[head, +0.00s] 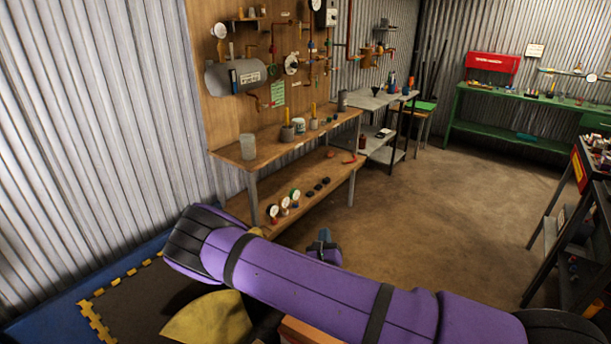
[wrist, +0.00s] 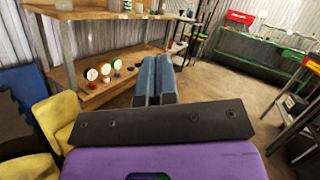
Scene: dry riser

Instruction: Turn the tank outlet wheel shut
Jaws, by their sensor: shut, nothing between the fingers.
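A grey horizontal tank (head: 236,76) with a white label is mounted on the wooden back panel in the head view. Copper pipes with small valves and gauges run to its right. The outlet wheel is too small for me to pick out with certainty among the fittings. My gripper (head: 324,246) is low in front of the bench, well apart from the tank and pipes. In the wrist view my gripper (wrist: 155,80) has its blue fingers together and holds nothing. The tank is not in the wrist view.
The wooden bench (head: 260,150) carries cups and small parts, with gauges (head: 284,203) and black knobs on its lower shelf. A yellow chair (head: 208,318) is at the lower left. A dark rack (head: 575,220) stands at the right. The floor between is clear.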

